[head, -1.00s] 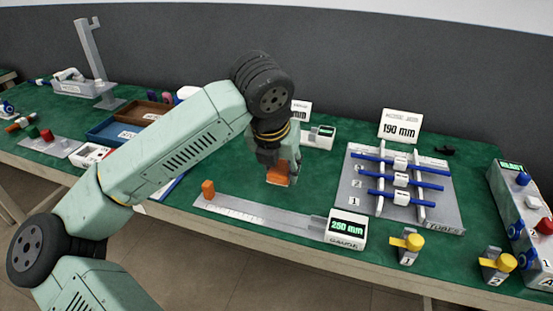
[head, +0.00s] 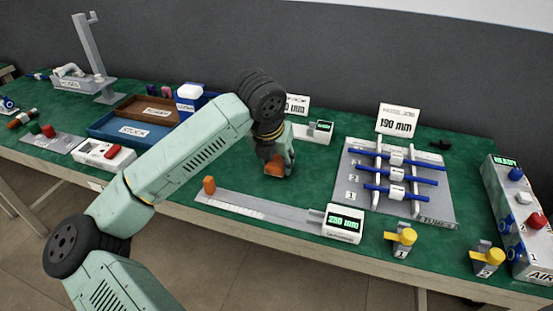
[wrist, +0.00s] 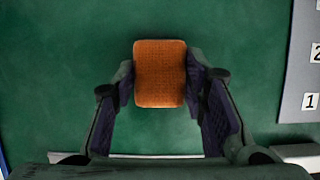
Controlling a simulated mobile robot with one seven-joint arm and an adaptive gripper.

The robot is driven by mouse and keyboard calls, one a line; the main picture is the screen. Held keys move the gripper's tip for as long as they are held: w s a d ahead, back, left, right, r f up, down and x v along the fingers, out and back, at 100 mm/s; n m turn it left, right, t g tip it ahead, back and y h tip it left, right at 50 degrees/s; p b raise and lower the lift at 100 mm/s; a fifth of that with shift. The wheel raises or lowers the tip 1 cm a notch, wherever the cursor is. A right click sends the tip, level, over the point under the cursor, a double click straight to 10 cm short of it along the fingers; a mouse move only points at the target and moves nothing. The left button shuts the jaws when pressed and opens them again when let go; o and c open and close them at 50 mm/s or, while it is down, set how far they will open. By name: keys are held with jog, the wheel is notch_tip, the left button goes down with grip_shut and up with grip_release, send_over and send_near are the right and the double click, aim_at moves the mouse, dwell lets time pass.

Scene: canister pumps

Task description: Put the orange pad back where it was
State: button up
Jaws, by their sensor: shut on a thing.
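The orange pad (wrist: 160,73) is between the two fingers of my gripper (wrist: 160,85) in the wrist view, with both fingers against its sides. In the head view the orange pad (head: 275,168) shows below my gripper (head: 277,160), over the green mat behind the gauge. My gripper is shut on it. I cannot tell whether the pad's underside touches the mat. Part of the pad is hidden by the fingers in the head view.
The gauge (head: 343,224) with its long grey rail (head: 255,209) and an orange peg (head: 209,185) lies in front. The tubes board (head: 432,206) stands to the right. A blue tray (head: 110,128) and brown tray (head: 133,106) are to the left. Green mat (head: 310,178) around the pad is clear.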

jog(key=o, duration=1)
jog(key=shift+f, duration=0.1)
jog(key=shift+r, duration=0.35)
jog(key=b+v, duration=0.1)
jog(key=v, duration=1)
jog(key=shift+s+a+r, duration=0.1)
jog(key=shift+s+r, duration=0.1)
jog(key=shift+r, duration=0.05)
